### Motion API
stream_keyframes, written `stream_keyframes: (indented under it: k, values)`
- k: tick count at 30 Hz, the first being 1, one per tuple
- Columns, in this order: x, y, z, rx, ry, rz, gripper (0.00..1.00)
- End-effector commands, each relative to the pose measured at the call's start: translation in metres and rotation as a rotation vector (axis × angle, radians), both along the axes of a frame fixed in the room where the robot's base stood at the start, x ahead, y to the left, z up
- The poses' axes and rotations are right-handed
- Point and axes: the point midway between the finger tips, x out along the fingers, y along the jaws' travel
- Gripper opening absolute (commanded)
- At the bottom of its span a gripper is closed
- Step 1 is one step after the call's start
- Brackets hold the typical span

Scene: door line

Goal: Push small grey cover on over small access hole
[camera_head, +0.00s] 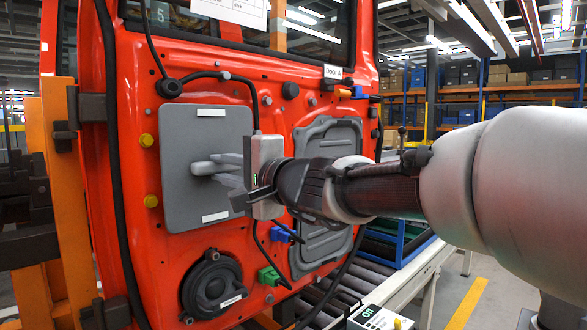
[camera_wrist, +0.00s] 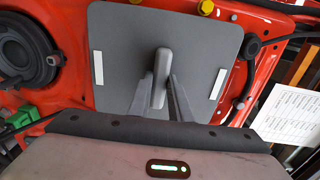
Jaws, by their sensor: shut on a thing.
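The grey cover (camera_head: 190,130) is a flat rounded plate with a white strip near its top and bottom edges and a raised handle. It lies against the red door (camera_head: 270,95), left of the door's middle; whether it is fully flush I cannot tell. My gripper (camera_head: 218,168) is shut on the handle. In the wrist view the cover (camera_wrist: 120,50) faces me, and my gripper's fingers (camera_wrist: 158,88) are on either side of the upright handle (camera_wrist: 161,62). No hole shows around the cover's edges; what is behind it is hidden.
A second grey ribbed panel (camera_head: 335,142) is on the door to the right, partly behind my arm. A round black speaker (camera_head: 213,286) is below the cover. Yellow plugs (camera_head: 150,201) are on its left. Black cables and green and blue connectors (camera_head: 269,276) hang close by.

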Motion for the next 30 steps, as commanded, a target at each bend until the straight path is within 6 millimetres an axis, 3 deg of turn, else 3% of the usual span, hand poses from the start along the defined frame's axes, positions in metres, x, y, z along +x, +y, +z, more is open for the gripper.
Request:
stream_keyframes:
  k: [30]
  values:
    - [0.011, 0.013, 0.0, 0.0, 0.0, 0.0, 0.0]
